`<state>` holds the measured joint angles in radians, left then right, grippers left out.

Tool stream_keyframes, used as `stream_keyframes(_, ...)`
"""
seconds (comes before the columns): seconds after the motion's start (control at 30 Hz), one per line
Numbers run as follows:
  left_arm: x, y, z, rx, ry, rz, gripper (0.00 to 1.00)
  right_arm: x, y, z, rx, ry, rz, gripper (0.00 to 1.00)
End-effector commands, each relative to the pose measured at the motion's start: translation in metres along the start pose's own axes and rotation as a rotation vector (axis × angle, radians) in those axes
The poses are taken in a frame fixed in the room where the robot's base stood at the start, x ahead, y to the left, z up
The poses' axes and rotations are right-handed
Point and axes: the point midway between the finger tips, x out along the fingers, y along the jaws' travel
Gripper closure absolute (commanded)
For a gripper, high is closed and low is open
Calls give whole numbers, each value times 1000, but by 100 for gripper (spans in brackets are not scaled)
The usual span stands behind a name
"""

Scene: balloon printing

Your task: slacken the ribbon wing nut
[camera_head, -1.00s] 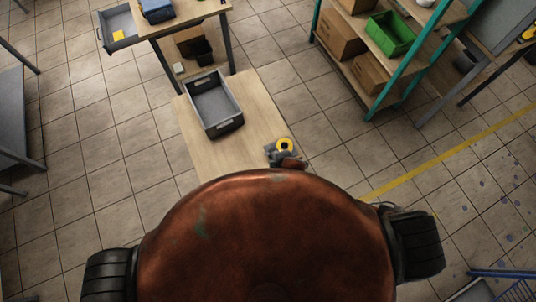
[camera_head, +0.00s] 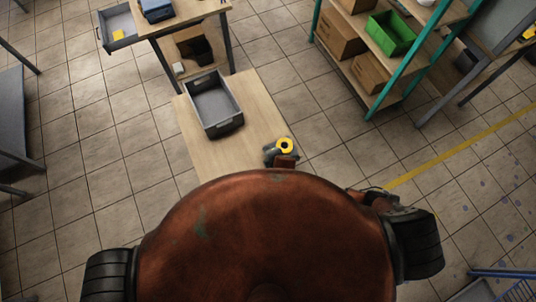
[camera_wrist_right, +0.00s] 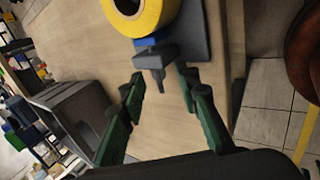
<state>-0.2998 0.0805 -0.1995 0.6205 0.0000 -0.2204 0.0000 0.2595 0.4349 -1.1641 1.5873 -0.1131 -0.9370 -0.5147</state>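A yellow ribbon roll (camera_wrist_right: 140,14) sits on a grey stand (camera_wrist_right: 192,38) at the top of the right wrist view. Below a blue collar (camera_wrist_right: 148,42) is the dark grey wing nut (camera_wrist_right: 155,58). My right gripper (camera_wrist_right: 163,76) is open, with its green-and-black fingers spread on either side of the wing nut's near end; contact cannot be told. In the head view, the ribbon roll (camera_head: 285,145) and its stand are at the right edge of the wooden table, and the wing nut is too small to make out. My left gripper is not in view.
A grey bin (camera_head: 213,106) stands on the wooden table (camera_head: 190,155), left of the ribbon stand. A teal-framed shelf (camera_head: 384,88) with cardboard boxes and a green crate (camera_head: 391,34) stands at the back right. Bare tabletop lies between bin and stand.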

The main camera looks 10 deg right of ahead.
Motion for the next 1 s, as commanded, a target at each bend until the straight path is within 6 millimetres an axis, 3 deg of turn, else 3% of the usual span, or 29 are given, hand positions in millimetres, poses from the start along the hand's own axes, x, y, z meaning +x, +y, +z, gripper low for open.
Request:
stream_keyframes(0.13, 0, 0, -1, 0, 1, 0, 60, 0, 0, 0, 0, 0, 0, 71)
stream_keyframes(0.57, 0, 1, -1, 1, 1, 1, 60, 0, 0, 0, 1, 0, -1, 100)
stream_keyframes(0.83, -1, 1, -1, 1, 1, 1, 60, -1, 0, 0, 1, -1, -3, 100)
stream_keyframes(1.0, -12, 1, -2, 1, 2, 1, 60, -3, 2, 0, 2, -2, -34, 100)
